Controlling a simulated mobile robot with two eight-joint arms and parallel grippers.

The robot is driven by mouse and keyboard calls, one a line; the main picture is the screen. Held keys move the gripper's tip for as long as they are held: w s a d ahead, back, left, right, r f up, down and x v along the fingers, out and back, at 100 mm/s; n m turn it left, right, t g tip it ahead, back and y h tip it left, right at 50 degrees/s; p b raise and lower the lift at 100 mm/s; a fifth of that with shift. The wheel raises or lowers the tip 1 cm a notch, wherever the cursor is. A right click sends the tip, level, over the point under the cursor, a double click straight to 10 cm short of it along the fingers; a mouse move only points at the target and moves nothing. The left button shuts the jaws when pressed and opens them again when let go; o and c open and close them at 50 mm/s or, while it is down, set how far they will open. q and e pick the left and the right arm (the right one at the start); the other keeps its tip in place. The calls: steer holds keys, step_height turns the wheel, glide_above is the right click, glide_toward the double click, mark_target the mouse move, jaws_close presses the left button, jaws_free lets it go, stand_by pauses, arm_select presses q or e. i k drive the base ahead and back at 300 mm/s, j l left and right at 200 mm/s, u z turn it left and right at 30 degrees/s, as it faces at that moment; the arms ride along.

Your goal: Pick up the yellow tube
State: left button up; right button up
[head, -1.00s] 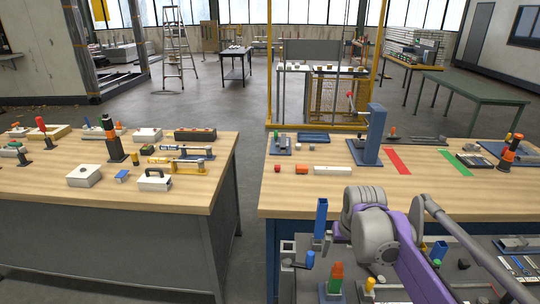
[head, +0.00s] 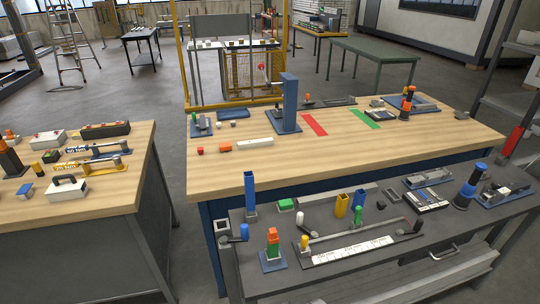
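The yellow tube (head: 342,206) stands upright on the dark grey lower bench (head: 245,288) in the head view, right of centre. A blue square tube (head: 358,203) stands close to its right, and a small green-topped piece (head: 357,214) is just in front of that one. A taller blue square tube (head: 250,192) stands farther left on the same bench. Neither of my grippers shows in the head view.
A long fixture with a white scale strip (head: 350,250) lies in front of the yellow tube. An orange and green block stack (head: 273,243) stands to its left. The wooden bench (head: 330,155) rises behind. Blue and black cylinders (head: 470,186) stand to the right.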

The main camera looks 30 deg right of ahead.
mark_target(342, 201)
steer(key=z, duration=1.65)
